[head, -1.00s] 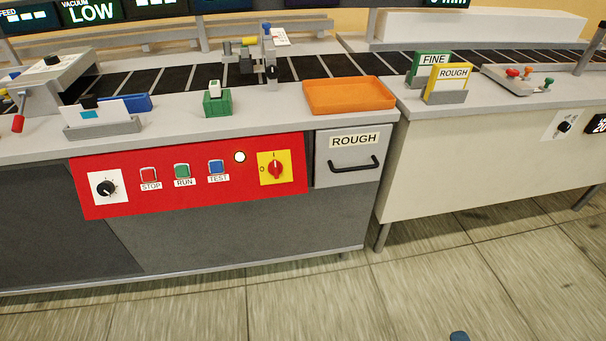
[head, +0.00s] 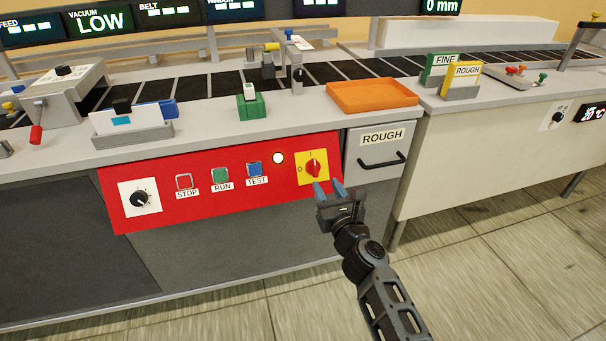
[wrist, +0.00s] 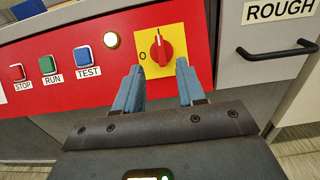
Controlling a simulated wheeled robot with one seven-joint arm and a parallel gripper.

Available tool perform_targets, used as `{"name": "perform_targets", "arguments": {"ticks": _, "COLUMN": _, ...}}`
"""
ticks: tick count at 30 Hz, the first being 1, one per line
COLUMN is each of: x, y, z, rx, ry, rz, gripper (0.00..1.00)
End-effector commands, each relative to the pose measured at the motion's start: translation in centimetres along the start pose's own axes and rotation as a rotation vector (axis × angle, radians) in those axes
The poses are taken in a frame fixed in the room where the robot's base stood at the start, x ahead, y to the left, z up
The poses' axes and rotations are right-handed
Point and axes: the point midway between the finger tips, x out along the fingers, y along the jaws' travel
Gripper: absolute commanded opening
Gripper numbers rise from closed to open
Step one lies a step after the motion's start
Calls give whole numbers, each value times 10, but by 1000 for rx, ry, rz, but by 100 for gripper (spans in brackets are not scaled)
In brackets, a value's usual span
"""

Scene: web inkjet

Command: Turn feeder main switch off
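The feeder main switch (head: 313,168) is a red rotary knob on a yellow plate at the right end of the red panel. In the wrist view the knob (wrist: 162,48) points upright, toward the top of the plate, with the "O" mark to its left. My gripper (head: 329,187) is just below and in front of the plate in the head view. In the wrist view my gripper (wrist: 158,80) has its two blue fingers apart and empty. The knob lies ahead, roughly between the fingertips and beyond them; no contact is visible.
The red panel (head: 230,215) also carries a black dial (head: 139,199), STOP (head: 185,182), RUN (head: 220,175) and TEST (head: 254,169) buttons, and a lit white lamp (head: 278,158). The ROUGH drawer (head: 374,157) with a black handle is close at right. The floor in front is clear.

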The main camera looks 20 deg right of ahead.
Motion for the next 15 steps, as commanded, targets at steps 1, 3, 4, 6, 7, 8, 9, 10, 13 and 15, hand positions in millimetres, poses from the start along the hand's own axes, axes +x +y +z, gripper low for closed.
{"name": "perform_targets", "arguments": {"ticks": 1, "x": 4, "y": 0, "z": 0, "rx": 5, "ry": -1, "rz": -1, "gripper": 39}}
{"name": "perform_targets", "arguments": {"ticks": 3, "x": 11, "y": 0, "z": 0, "rx": 5, "ry": -1, "rz": -1, "gripper": 39}}
{"name": "perform_targets", "arguments": {"ticks": 4, "x": 15, "y": 0, "z": 0, "rx": 5, "ry": -2, "rz": -1, "gripper": 39}}
{"name": "perform_targets", "arguments": {"ticks": 6, "x": 25, "y": 0, "z": 0, "rx": 4, "ry": -2, "rz": -1, "gripper": 39}}
{"name": "perform_targets", "arguments": {"ticks": 7, "x": 29, "y": 0, "z": 0, "rx": 3, "ry": -2, "rz": -1, "gripper": 39}}
{"name": "perform_targets", "arguments": {"ticks": 8, "x": 34, "y": 0, "z": -1, "rx": 3, "ry": -1, "rz": -1, "gripper": 39}}
{"name": "perform_targets", "arguments": {"ticks": 9, "x": 40, "y": 0, "z": 0, "rx": 3, "ry": -2, "rz": -1, "gripper": 39}}
{"name": "perform_targets", "arguments": {"ticks": 10, "x": 44, "y": 0, "z": -1, "rx": 3, "ry": -1, "rz": 0, "gripper": 39}}
{"name": "perform_targets", "arguments": {"ticks": 13, "x": 57, "y": 0, "z": -1, "rx": 0, "ry": -1, "rz": -1, "gripper": 39}}
{"name": "perform_targets", "arguments": {"ticks": 15, "x": 64, "y": 0, "z": -1, "rx": 0, "ry": 0, "rz": -1, "gripper": 39}}
